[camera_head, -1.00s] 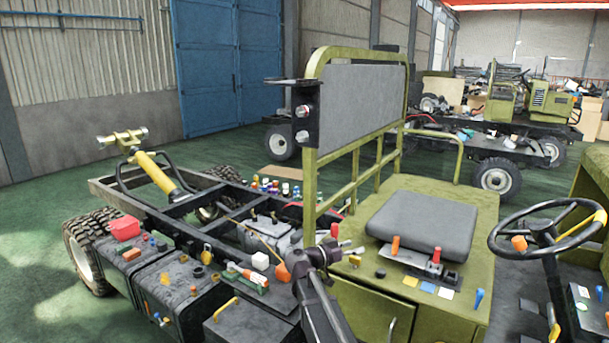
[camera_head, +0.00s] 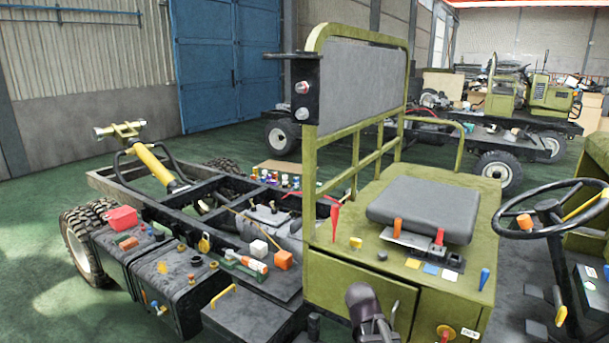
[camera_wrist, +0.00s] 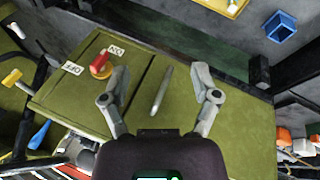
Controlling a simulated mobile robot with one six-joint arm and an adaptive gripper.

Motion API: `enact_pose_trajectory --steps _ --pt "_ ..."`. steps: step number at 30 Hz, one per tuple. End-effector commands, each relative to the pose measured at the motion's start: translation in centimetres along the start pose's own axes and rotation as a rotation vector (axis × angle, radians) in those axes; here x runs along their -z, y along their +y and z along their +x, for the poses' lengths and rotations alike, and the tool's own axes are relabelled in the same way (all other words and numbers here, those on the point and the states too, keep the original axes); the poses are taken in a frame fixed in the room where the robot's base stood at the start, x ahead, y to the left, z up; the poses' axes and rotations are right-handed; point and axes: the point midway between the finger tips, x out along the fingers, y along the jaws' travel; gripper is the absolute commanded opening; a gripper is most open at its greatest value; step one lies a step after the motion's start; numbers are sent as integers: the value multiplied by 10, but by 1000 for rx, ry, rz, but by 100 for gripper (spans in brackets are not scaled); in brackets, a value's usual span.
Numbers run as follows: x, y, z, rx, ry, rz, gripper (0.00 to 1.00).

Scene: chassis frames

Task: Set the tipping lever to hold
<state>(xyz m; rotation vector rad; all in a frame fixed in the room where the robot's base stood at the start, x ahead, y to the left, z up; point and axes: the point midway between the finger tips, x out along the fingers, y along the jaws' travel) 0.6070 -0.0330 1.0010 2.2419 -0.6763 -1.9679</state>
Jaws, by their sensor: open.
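Two upright levers, one orange (camera_head: 397,226) and one red (camera_head: 439,237), stand by the seat's front edge in the head view. A red knob on a yellow disc (camera_head: 446,333) is on the green box's front face. I cannot tell which of these is the tipping lever. My gripper (camera_wrist: 162,86) is open and empty in the wrist view, its fingers either side of a grey bar handle (camera_wrist: 161,92), with the red knob left of them. Whether they touch the panel is unclear.
The grey seat (camera_head: 424,210) tops the green box. A steering wheel (camera_head: 548,218) is at right. A blue open container (camera_wrist: 281,26) shows in the wrist view. Chassis rails, tanks and loose small items lie left. Green floor is open at far left.

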Motion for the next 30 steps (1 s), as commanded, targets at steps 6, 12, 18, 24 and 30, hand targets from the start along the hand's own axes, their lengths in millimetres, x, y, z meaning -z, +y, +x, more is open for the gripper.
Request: enact_pose_trajectory --steps 6,12,18,24,30 --pt "-56 -13 17 228 -99 -159 79" --pt "-78 -21 18 351 -125 -242 79" --pt "-80 -23 16 376 -129 -259 79" --pt "-80 -23 16 374 -128 -258 79" --pt "-80 -23 16 374 -128 -257 79"
